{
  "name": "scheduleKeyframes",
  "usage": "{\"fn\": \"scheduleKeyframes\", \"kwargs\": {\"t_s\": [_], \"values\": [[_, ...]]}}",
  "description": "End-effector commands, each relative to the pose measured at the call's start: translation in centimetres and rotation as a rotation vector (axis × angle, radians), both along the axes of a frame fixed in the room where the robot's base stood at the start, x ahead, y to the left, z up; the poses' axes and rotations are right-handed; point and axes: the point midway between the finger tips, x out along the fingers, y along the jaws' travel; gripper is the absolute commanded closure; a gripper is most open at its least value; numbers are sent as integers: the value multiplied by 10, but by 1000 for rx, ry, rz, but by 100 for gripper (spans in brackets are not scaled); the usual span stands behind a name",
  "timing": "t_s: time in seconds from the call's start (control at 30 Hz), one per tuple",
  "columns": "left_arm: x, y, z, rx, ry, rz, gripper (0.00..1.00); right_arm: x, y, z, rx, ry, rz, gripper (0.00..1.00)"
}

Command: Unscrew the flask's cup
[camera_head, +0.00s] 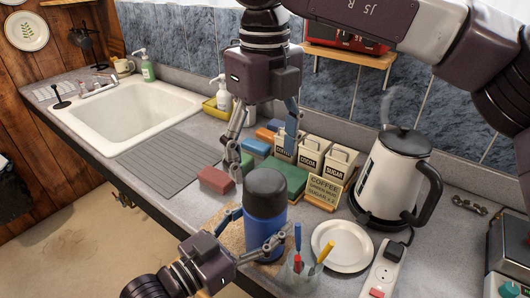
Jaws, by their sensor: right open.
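The blue flask (265,228) stands upright near the front edge of the counter. Its dark grey cup (265,186) sits on top. My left gripper (252,230) comes in from the lower left with a finger on each side of the flask's blue body, and it appears closed on it. My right gripper (263,146) points down from above, open and empty, with its fingers apart, just above the cup in the picture and not touching it. The flask's base is partly hidden by my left gripper.
A glass with coloured pens (298,264), a white plate (342,246) and a power strip (381,271) are right of the flask. A steaming kettle (393,176), canisters (310,153) and coloured blocks (216,180) stand behind. The sink (133,106) is at left.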

Motion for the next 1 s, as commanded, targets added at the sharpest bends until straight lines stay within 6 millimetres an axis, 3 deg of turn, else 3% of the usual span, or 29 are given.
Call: {"fn": "scheduleKeyframes", "kwargs": {"t_s": [0.27,0.7,1.0], "values": [[0,0,0,1,-1,0,100,0,-1,-4,0,0,-131,25],[0,0,0,1,-1,0,100,0,-1,-66,0,0,-131,25],[0,0,0,1,-1,0,100,0,0,-79,1,-1,-131,25]]}}
